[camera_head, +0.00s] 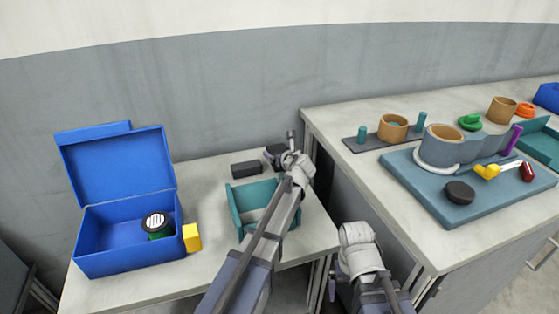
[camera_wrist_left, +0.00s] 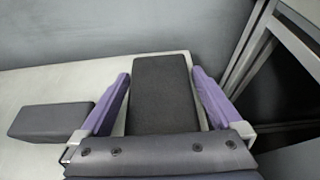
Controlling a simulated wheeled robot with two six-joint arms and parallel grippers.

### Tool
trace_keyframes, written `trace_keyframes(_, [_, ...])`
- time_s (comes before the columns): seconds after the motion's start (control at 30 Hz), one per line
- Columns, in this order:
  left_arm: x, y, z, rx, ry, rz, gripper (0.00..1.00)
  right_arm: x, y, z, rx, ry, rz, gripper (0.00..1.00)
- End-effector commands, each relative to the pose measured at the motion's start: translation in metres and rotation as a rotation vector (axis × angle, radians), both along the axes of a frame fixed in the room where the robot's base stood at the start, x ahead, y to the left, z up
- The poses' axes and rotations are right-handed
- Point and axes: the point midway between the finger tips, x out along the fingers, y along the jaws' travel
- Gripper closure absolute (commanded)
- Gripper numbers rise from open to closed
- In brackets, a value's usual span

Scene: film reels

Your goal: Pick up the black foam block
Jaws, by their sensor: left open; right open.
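A black foam block (camera_wrist_left: 162,92) lies between the two purple fingers of my left gripper (camera_wrist_left: 163,88) in the left wrist view. The fingers are apart, with a gap visible on the right side. In the head view, this dark block (camera_head: 274,151) is mostly covered by my left gripper (camera_head: 279,158) at the back of the left table. A second dark block (camera_head: 245,169) lies to its left, also at the left edge of the wrist view (camera_wrist_left: 48,121). My right gripper (camera_head: 334,288) is low at the bottom, mostly hidden by its own arm, and appears empty.
A teal open bin (camera_head: 237,213) stands below my left arm. A blue open box (camera_head: 110,262) with a green-and-black round item (camera_head: 158,225) is left, a yellow block (camera_head: 192,238) beside it. The right table (camera_head: 440,246) holds a blue-grey board (camera_head: 485,207) with several parts.

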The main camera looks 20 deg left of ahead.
Motion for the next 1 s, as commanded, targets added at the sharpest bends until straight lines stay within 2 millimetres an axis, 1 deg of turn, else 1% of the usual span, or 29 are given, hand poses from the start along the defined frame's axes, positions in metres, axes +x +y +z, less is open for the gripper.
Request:
trace_keyframes(0.07, [-0.0006, -0.0003, 0.0007, 0.000, 0.000, 0.000, 0.00, 0.0000, -0.0001, 0.0007, 0.000, 0.000, 0.000, 0.00])
trace_keyframes(0.1, [-0.0007, -0.0003, 0.0008, 0.000, 0.000, 0.000, 0.02, 0.0000, -0.0001, 0.0007, 0.000, 0.000, 0.000, 0.00])
trace_keyframes(0.67, [-0.0008, -0.0006, 0.0007, 0.000, 0.000, 0.000, 0.65, 0.0000, -0.0001, 0.0007, 0.000, 0.000, 0.000, 0.00])
trace_keyframes(1.0, [-0.0008, -0.0005, 0.0040, 0.000, 0.000, 0.000, 0.66, 0.0000, 0.0000, 0.0039, 0.000, 0.000, 0.000, 0.00])
